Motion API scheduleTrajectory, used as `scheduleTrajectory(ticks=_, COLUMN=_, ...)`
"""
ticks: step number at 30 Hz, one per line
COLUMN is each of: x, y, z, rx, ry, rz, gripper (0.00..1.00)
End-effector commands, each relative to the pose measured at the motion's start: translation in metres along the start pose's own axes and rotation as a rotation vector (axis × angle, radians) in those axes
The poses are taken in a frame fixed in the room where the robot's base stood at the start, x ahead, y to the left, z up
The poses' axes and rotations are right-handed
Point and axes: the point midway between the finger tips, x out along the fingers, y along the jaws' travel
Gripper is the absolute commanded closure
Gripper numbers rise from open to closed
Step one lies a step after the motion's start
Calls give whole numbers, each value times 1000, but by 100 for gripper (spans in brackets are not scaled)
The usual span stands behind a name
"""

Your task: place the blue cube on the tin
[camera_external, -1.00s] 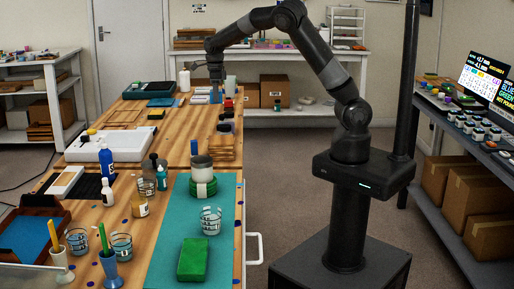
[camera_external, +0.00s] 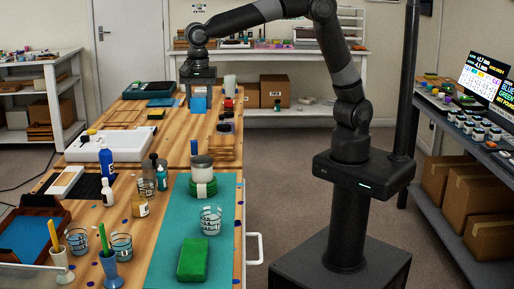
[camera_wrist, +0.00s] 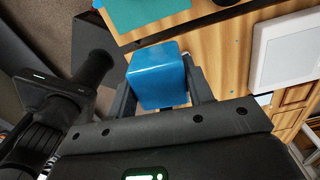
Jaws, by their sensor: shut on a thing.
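The blue cube (camera_wrist: 158,76) sits between the two fingers of my gripper (camera_wrist: 160,85) in the wrist view. In the external view my gripper (camera_external: 198,92) is shut on the cube (camera_external: 198,104), at the far end of the wooden bench. Whether the cube's underside is clear of the bench cannot be told. A grey, round can-like thing (camera_external: 201,162), which seems to be the tin, stands on a green round base on the near teal mat. It is well apart from my gripper.
The teal mat (camera_external: 167,257) also bears a glass beaker (camera_external: 211,221) and a green block (camera_external: 193,260). Bottles, cups and a white flat device (camera_external: 110,143) crowd the left. Wooden pieces and dark jars stand along the right edge between my gripper and the can.

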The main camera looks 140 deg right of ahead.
Motion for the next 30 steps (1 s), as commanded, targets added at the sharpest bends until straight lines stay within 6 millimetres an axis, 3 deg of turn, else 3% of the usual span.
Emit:
scheduleTrajectory(ticks=7, x=-2, y=14, z=35, rx=-90, ry=1, rz=1, gripper=79)
scheduleTrajectory(ticks=21, x=55, y=25, z=129, rx=-88, ry=0, rz=1, gripper=79)
scheduleTrajectory(ticks=30, x=74, y=26, z=140, rx=-85, ry=1, rz=2, gripper=79)
